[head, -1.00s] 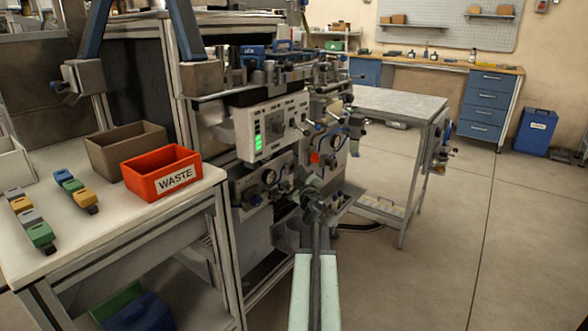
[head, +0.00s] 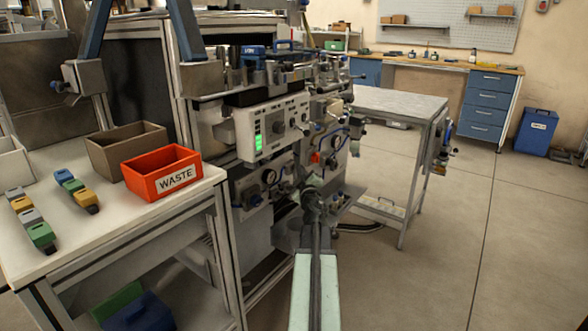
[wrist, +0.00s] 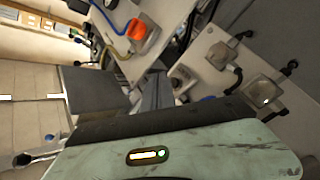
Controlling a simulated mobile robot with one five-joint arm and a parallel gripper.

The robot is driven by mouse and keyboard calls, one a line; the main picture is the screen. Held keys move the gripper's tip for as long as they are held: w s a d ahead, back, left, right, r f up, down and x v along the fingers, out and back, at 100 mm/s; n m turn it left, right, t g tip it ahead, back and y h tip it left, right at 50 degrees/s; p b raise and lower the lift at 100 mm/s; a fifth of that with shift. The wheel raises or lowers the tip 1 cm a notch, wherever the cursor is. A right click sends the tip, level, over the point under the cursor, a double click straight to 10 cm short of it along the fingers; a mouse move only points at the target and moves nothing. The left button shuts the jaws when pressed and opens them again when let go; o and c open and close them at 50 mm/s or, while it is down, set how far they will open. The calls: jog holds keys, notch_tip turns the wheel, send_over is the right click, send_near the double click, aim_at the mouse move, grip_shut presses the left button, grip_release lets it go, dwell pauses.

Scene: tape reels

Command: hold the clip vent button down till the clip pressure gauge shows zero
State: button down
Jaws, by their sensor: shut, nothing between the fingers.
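My gripper (head: 313,182) is at the end of my pale green arm, in front of the lower machine panel, shut and empty. In the wrist view the dark grey fingers (wrist: 156,92) point toward the pale panel. A round dial gauge (head: 269,177) sits on the lower panel, left of my gripper. Two square-framed fittings, possibly gauges, show in the wrist view, one upper (wrist: 221,54) and one lower (wrist: 262,94); their readings are too small to read. I cannot tell which part is the clip vent button, or whether my fingertips touch anything.
A control box with a green display (head: 258,140) hangs above. An orange-red knob (head: 315,157) is behind my gripper, and hoses run across the panels. The orange WASTE bin (head: 160,184) stands on the left bench. Open floor (head: 440,250) lies to the right.

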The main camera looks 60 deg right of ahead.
jog(key=shift+w, duration=0.4)
jog(key=shift+w, duration=0.4)
dwell(2.5)
jog(key=shift+s, duration=0.1)
dwell(1.0)
jog(key=shift+s, duration=0.7)
jog(key=s, duration=0.5)
dwell(0.6)
